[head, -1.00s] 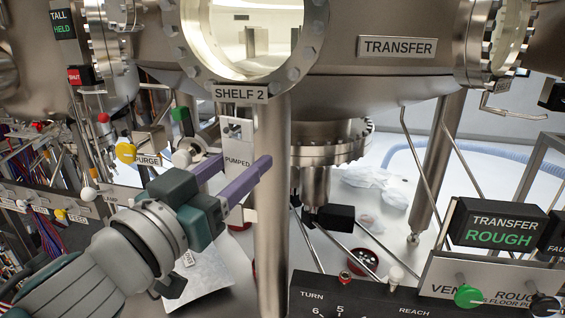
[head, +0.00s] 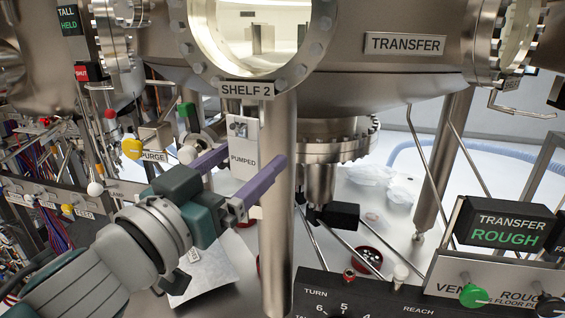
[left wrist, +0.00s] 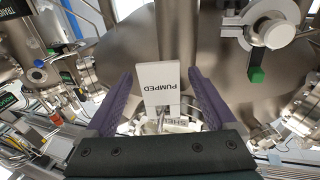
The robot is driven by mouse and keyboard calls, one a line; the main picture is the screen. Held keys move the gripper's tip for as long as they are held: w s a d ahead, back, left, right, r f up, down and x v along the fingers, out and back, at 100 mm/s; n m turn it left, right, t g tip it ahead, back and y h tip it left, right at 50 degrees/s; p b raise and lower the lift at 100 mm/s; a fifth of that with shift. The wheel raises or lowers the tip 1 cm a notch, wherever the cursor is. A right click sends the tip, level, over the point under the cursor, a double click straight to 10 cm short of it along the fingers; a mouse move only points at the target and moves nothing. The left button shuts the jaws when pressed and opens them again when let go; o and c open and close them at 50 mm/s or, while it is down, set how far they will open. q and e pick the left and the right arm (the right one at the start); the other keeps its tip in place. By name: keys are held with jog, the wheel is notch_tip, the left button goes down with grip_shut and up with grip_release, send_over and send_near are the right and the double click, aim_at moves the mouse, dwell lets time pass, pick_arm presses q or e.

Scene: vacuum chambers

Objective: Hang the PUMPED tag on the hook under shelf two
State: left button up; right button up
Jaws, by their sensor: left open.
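The white PUMPED tag (head: 244,152) hangs upright just below the SHELF 2 label (head: 246,90), in front of a steel leg. A small metal hook (head: 238,128) shows at the slot in its top; the exact contact is too small to tell. In the left wrist view the tag (left wrist: 160,76) appears upside down, its slotted end toward the gripper's palm. My left gripper (head: 255,156) is open, its purple fingers on either side of the tag. In the left wrist view a gap shows between the tag and each finger (left wrist: 158,78). My right gripper is out of view.
A steel leg (head: 278,220) stands right behind the tag. Valves with a yellow knob (head: 132,148) and a PURGE label (head: 154,156) crowd the left. A control panel with a TRANSFER ROUGH display (head: 505,229) stands at lower right.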

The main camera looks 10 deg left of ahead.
pick_arm(q)
jog(key=s+a+f+n+g+y, duration=0.2)
jog(key=s+a+f+g+y, duration=0.25)
jog(key=s, duration=0.25)
jog(key=s+a+f+n+g+y, duration=0.25)
jog(key=s+a+f, duration=0.2)
jog(key=s, duration=0.35)
jog(key=s+d+f+m+g+h, duration=0.1)
jog(key=s+d+f+g, duration=0.1)
jog(key=s+g, duration=0.3)
jog(key=s+d+f+m+g+h, duration=0.1)
jog(key=s+d+m+g, duration=0.1)
jog(key=s, duration=0.5)
notch_tip(320, 180, up, 36)
jog(key=s+p, duration=0.1)
jog(key=p, duration=3.3)
jog(key=shift+a+f+g+p, duration=0.2)
jog(key=shift+g+p, duration=0.1)
jog(key=shift+p, duration=0.1)
jog(key=shift+f, duration=0.1)
